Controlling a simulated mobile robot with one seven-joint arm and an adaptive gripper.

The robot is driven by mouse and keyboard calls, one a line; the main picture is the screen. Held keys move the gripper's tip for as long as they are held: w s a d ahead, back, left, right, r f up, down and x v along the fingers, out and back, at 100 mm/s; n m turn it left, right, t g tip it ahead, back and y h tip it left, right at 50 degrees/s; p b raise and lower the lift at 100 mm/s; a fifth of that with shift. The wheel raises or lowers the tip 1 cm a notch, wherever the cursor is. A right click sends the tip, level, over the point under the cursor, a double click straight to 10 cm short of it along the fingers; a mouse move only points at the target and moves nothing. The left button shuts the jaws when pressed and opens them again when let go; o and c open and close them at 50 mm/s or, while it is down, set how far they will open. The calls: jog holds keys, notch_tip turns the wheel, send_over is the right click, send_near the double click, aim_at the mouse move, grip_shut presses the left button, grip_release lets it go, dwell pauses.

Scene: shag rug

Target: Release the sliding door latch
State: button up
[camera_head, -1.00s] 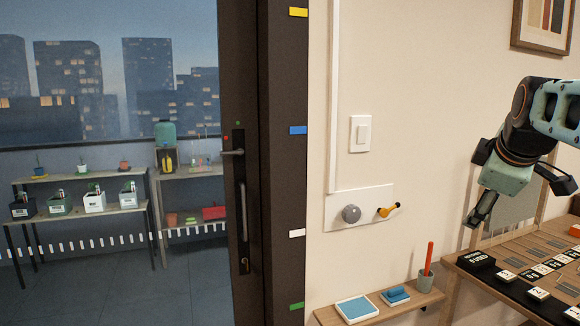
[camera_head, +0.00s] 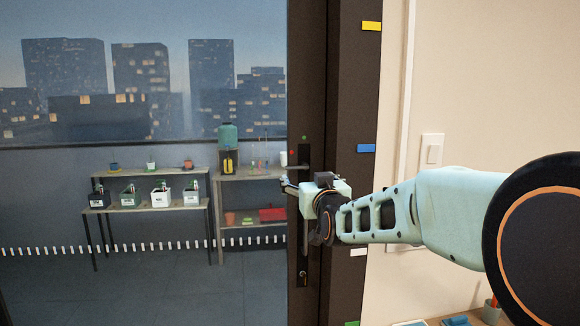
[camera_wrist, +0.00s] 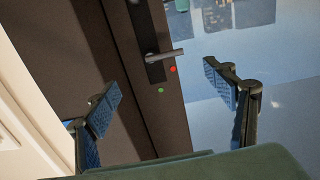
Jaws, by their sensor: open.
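The sliding door's dark frame (camera_head: 300,95) stands at the centre of the head view. Its grey lever latch (camera_wrist: 166,55) sticks out sideways from a black plate in the wrist view, where the door appears turned over. A red dot and a green dot sit beside it. My gripper (camera_wrist: 165,88) is open, with blue-padded fingers spread on both sides of the view. The lever lies beyond and between the fingertips, apart from them. In the head view, my gripper (camera_head: 290,186) is in front of the door's edge just below the lever and hides part of the long pull handle.
Shelves with planters (camera_head: 160,197) stand behind the glass on the left. The door jamb carries coloured tabs, including a yellow one (camera_head: 371,26). A light switch (camera_head: 432,151) is on the wall to the right. My arm covers much of the lower right.

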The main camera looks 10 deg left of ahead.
aim_at(297, 168)
jog(key=x, duration=0.3)
jog(key=p+x, duration=0.1)
jog(key=x, duration=0.3)
jog(key=p+x, duration=0.1)
jog(key=x, duration=0.2)
jog(key=shift+w+a+r, duration=0.15)
jog(key=shift+w+a, duration=0.15)
jog(key=shift+a, duration=0.15)
jog(key=shift+c, duration=0.4)
jog(key=c, duration=1.1)
